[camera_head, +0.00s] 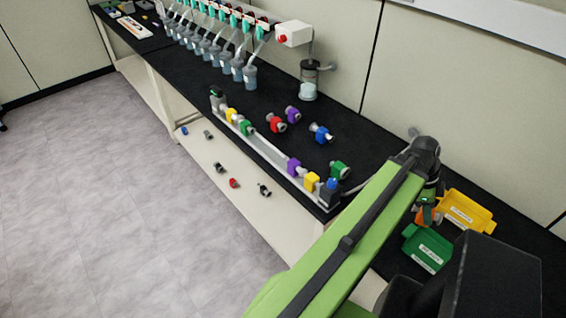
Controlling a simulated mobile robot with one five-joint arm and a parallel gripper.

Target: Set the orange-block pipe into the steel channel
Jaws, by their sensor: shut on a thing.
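The steel channel (270,152) runs along the front edge of the black bench. Yellow, green and purple block pipes sit in it, with dark end pieces at both ends. A bare stretch shows in its middle, between the green and purple blocks. My gripper (427,208) is at the right, beyond the channel's near end and by the coloured bins. It is shut on the orange-block pipe (423,216), of which only a small orange part shows.
Red (275,123), purple (292,115), blue (320,133) and green (339,170) block pipes lie loose behind the channel. A yellow bin (483,216) and a green bin (428,263) stand at the right. Flasks line the back left. Several small parts lie below the bench top.

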